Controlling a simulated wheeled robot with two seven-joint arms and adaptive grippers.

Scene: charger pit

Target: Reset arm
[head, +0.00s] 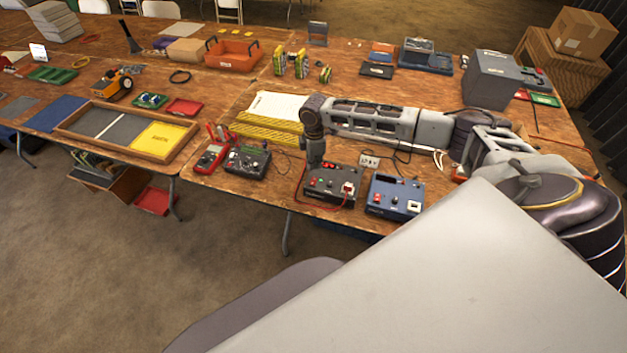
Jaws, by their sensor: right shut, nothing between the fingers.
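My right arm reaches in from the right, over the work table (215,180). Its gripper (316,165) hangs down at the arm's left end, shut and empty. The fingers are small and dark in the head view. They are in front of or just above the back edge of a dark grey control box (330,187) with red and white parts on top; whether they touch it I cannot tell. A blue control box (395,197) stands to the right of it. My left gripper is not in view.
Left of the gripper are a black device (247,161), a red multimeter (211,157) and a yellow strip (268,131). Red and black cables lie near the boxes. A grey case (491,80) stands behind the arm. A wooden-framed tray (85,128) is at the left.

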